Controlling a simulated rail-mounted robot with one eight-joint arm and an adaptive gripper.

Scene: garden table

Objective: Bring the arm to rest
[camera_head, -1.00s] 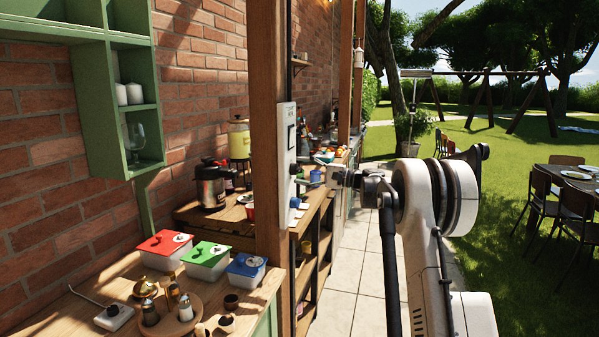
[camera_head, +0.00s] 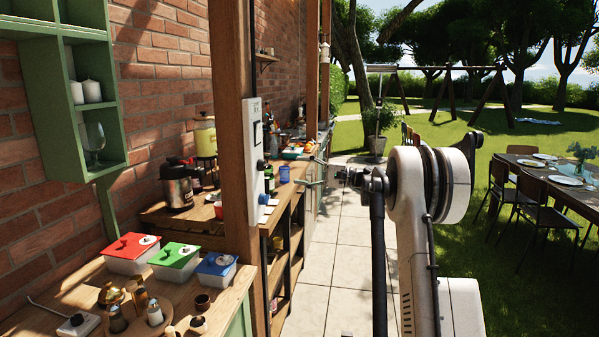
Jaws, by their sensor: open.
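My gripper (camera_head: 311,172) is at the end of my white and black arm (camera_head: 405,190), right of the wooden post and level with the far counter. Its two fingers point left and stand apart, with nothing between them. In the picture, it is just right of a blue mug (camera_head: 284,174) on the counter. I cannot tell how far apart they are in depth.
The wooden post (camera_head: 232,130) with a white switch box (camera_head: 254,150) stands left of my gripper. Counters with lidded boxes (camera_head: 175,258) run along the brick wall. Paving (camera_head: 335,250) below is clear. A dining table (camera_head: 575,190) stands at right.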

